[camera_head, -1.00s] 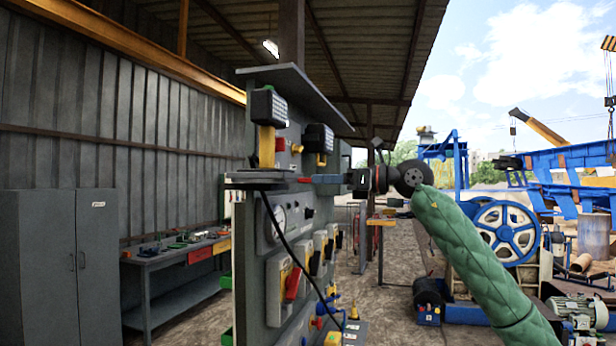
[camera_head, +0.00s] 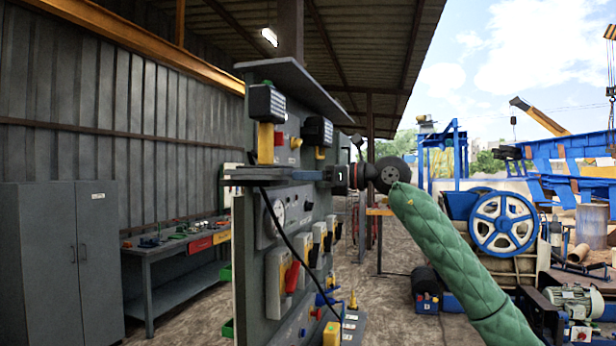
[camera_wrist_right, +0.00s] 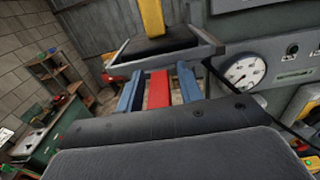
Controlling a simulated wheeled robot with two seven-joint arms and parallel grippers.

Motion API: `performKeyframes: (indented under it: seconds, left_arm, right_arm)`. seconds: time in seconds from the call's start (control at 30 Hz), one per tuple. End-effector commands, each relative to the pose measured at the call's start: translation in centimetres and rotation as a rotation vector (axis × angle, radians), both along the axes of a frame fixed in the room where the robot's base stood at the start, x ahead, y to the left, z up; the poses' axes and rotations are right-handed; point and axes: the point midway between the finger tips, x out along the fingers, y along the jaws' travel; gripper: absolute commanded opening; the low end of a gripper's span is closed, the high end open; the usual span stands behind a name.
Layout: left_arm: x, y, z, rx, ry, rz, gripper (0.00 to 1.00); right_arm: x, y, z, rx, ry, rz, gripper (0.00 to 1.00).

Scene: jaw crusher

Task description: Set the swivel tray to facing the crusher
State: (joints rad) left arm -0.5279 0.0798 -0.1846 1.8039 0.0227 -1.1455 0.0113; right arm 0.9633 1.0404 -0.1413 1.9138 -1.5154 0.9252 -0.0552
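The swivel tray (camera_head: 250,178) is a flat grey shelf on the grey control panel, under a yellow-handled device. In the right wrist view the tray (camera_wrist_right: 212,50) shows a dark bed and a raised grey rim, with a red handle (camera_wrist_right: 159,89) toward me. My right gripper (camera_head: 310,175) is level with the tray's near side. In the wrist view its two blue fingers (camera_wrist_right: 160,88) stand on either side of the red handle, with narrow gaps visible. The crusher, with a blue-and-white flywheel (camera_head: 504,223), stands at the right. My left gripper is not in view.
The control panel (camera_head: 252,290) carries gauges, switches and a hanging black cable close below my right gripper. A grey cabinet (camera_head: 60,265) and a workbench (camera_head: 175,252) stand at the left. Open ground lies between panel and crusher. A motor (camera_head: 575,300) sits at lower right.

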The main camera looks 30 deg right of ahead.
Motion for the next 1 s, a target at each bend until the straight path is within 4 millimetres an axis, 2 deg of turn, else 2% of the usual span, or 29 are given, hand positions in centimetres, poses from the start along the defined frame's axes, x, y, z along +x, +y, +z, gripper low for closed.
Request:
performKeyframes:
  seconds: [0.03,0.17,0.63,1.0]
  left_arm:
    - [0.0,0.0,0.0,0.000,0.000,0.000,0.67]
    - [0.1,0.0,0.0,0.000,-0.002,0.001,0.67]
    - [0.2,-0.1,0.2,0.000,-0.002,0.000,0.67]
    - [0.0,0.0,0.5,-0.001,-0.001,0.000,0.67]
  right_arm:
    - [0.0,0.0,0.0,0.000,0.000,0.000,0.26]
    - [0.0,0.0,0.0,0.000,0.000,0.000,0.01]
    - [0.3,-0.4,0.1,0.002,-0.001,0.032,0.00]
    - [1.5,-1.6,0.1,0.004,0.000,0.181,0.00]
